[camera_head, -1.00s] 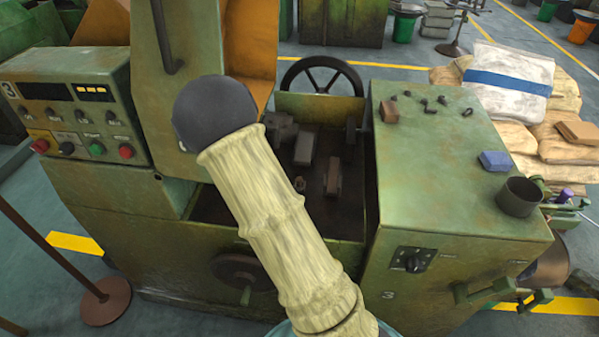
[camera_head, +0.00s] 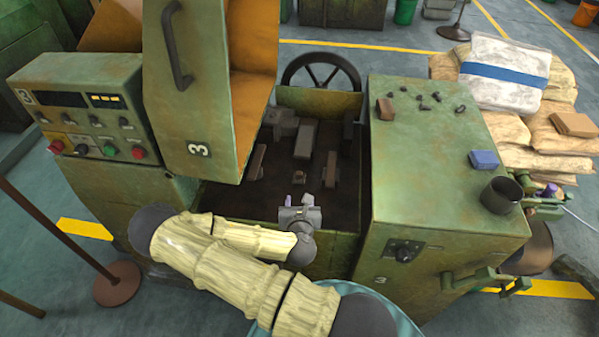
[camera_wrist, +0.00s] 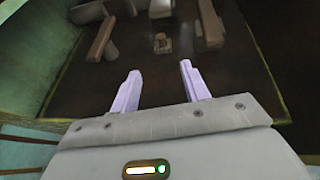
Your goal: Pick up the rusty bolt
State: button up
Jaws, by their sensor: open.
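A small rusty-brown piece (camera_head: 299,176), which looks like the rusty bolt, stands on the dark floor inside the open machine bay. It also shows in the wrist view (camera_wrist: 161,43), ahead of the fingers near the top; its exact shape is too small to tell. My gripper (camera_head: 299,201) is over the front part of the bay, on the near side of that piece and apart from it. In the wrist view my gripper (camera_wrist: 160,72) has its two pale fingers spread, with nothing between them.
Dark and brown blocks (camera_head: 331,170) stand around the piece in the bay. The raised green guard (camera_head: 195,90) is at left and the machine's front wall is below my arm.

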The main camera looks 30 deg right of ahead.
dwell(0.3)
jog(key=b+x, duration=0.2)
jog(key=b, duration=0.1)
jog(key=b+x, duration=0.2)
jog(key=b, duration=0.2)
jog(key=shift+a+f, duration=0.15)
jog(key=shift+a, duration=0.05)
jog(key=shift+w+d+f+b, duration=0.1)
jog(key=shift+w+b, duration=0.1)
jog(key=shift+b, duration=0.8)
jog(key=shift+w+d+f+b, duration=0.1)
jog(key=shift+w+d+b, duration=0.15)
jog(key=shift+b, duration=1)
jog(key=shift+w+d, duration=0.15)
jog(key=shift+w, duration=0.05)
send_near(299, 176)
jog(key=w, duration=0.1)
jog(key=w+d, duration=0.1)
jog(key=w, duration=0.1)
jog(key=shift+d+f+p, duration=0.1)
jog(key=shift+f+p, duration=0.15)
jog(key=shift+p, duration=0.05)
jog(key=shift+w, duration=0.15)
